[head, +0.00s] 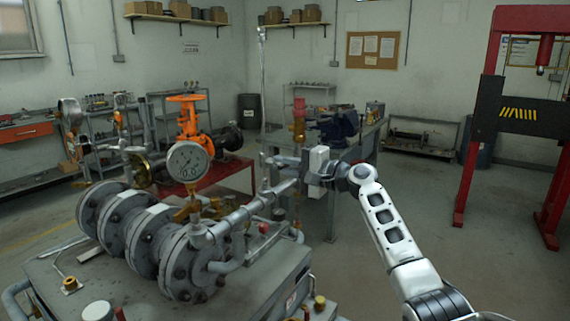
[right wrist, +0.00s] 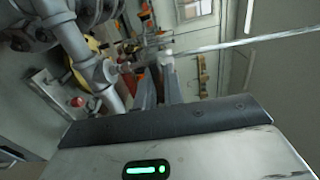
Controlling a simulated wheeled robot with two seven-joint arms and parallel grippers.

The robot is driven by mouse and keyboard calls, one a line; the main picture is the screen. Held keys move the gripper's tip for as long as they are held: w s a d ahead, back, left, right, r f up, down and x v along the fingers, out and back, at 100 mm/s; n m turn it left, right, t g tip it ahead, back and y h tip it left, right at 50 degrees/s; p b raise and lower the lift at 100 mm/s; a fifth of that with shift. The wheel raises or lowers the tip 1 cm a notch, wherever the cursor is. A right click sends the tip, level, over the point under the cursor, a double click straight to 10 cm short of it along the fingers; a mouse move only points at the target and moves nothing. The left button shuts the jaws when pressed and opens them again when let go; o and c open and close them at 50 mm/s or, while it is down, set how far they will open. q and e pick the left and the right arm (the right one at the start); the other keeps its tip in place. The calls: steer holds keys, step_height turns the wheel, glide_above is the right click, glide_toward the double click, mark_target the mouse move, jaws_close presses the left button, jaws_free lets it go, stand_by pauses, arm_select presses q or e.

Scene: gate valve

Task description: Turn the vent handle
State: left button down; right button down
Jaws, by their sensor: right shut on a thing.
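My right gripper (head: 301,164) comes in from the right and is shut at the free end of the grey side pipe (head: 255,208). What it grips, which I take as the vent handle, is mostly hidden by the fingers in the head view. In the right wrist view my two grey fingers (right wrist: 159,88) reach away from the camera, close together. The pipe with its narrow stem (right wrist: 124,68) reaches the fingers from the left. The handle's exact shape and angle cannot be told. My left gripper is in neither view.
Flanged grey pipework (head: 150,235) fills the bench at the lower left, with a round pressure gauge (head: 187,161) above it. An orange valve (head: 188,115) stands behind. A brass fitting with a red cap (head: 299,104) rises beside my gripper. The floor at right is clear before the red press (head: 477,130).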

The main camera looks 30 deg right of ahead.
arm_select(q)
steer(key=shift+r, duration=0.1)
arm_select(e)
steer(key=c, duration=1.5)
jaws_free()
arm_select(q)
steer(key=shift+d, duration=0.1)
